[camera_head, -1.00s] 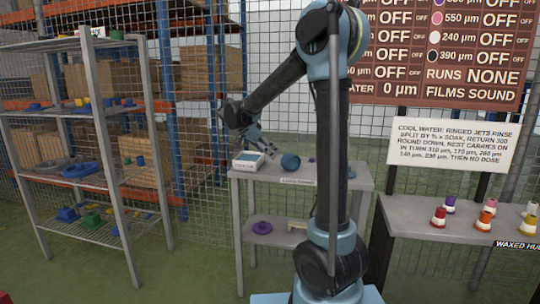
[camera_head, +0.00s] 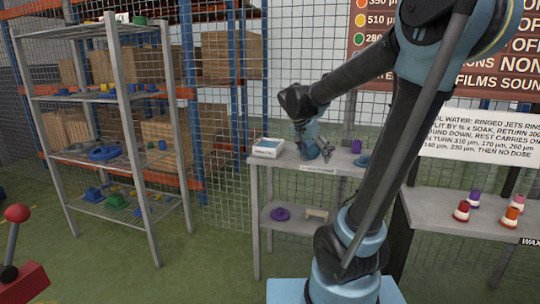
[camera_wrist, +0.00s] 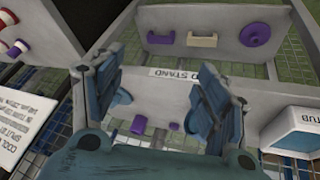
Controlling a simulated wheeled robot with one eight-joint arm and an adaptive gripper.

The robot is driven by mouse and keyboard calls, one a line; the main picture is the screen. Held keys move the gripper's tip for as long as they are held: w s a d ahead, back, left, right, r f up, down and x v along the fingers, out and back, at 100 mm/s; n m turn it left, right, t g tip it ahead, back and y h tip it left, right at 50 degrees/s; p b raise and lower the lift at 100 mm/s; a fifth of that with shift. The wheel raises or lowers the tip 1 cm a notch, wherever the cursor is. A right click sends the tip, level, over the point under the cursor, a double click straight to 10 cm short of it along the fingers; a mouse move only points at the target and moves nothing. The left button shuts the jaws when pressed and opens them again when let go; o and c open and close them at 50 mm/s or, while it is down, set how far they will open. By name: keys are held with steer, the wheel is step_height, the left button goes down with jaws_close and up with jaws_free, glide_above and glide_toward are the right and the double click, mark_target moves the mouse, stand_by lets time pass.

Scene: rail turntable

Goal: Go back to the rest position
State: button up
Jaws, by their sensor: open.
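My gripper (camera_head: 322,152) is over the small grey stand (camera_head: 262,182) in the head view, with nothing between its fingers. The wrist view shows its two fingers (camera_wrist: 155,105) spread apart, with the stand's top and its label behind them. My arm reaches across the right half of the head view, bent at the elbow. A purple object (camera_wrist: 139,124) on the stand shows between the fingers, apart from them.
A white tub (camera_head: 268,148) stands on the stand's left end. A purple ring (camera_head: 280,214) lies on its lower shelf. A metal shelf rack (camera_head: 130,130) is at left, a red-knobbed lever (camera_head: 17,214) at lower left. A side table (camera_head: 440,207) with coloured cones is at right.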

steer(key=s+f+n+y, duration=0.1)
steer(key=s+f+n, duration=0.1)
steer(key=s+f, duration=0.2)
steer(key=s+d+f+n+y, duration=0.1)
steer(key=s+f, duration=0.4)
steer(key=s, duration=0.6)
steer(key=s+f+n+y, duration=0.3)
steer(key=s+f+n, duration=0.1)
steer(key=s, duration=0.3)
steer(key=shift+s+d+f+n, duration=0.35)
steer(key=shift+f+n, duration=0.05)
steer(key=shift+w+f, duration=0.2)
steer(key=shift+w, duration=0.2)
